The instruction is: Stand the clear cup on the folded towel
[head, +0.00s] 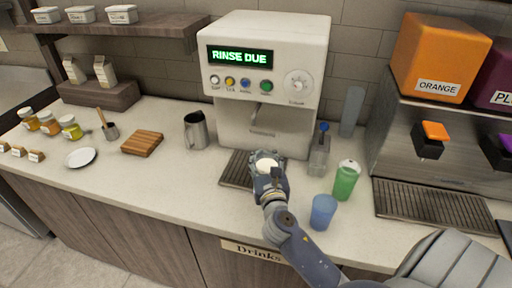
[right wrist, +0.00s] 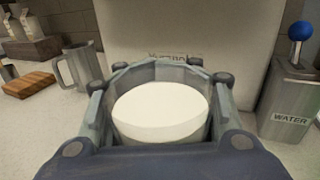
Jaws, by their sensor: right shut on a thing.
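My right gripper (head: 267,162) is shut around a cup, over or at the drip tray in front of the white machine. The cup (right wrist: 160,112) shows a round white top in the right wrist view, framed by the fingers. The fingers hide most of its side, so I cannot tell for sure that it is the clear cup. It looks upright. A tall, greyish see-through vessel (head: 351,112) stands to the right of the machine. I cannot make out a folded towel in either view. My left gripper is not in view.
The drip tray (head: 233,170) lies below the machine (head: 262,80). A water container (head: 319,157), a green cup (head: 345,183) and a blue cup (head: 323,212) stand close on the right. A metal pitcher (head: 196,131) and wooden board (head: 142,144) are left.

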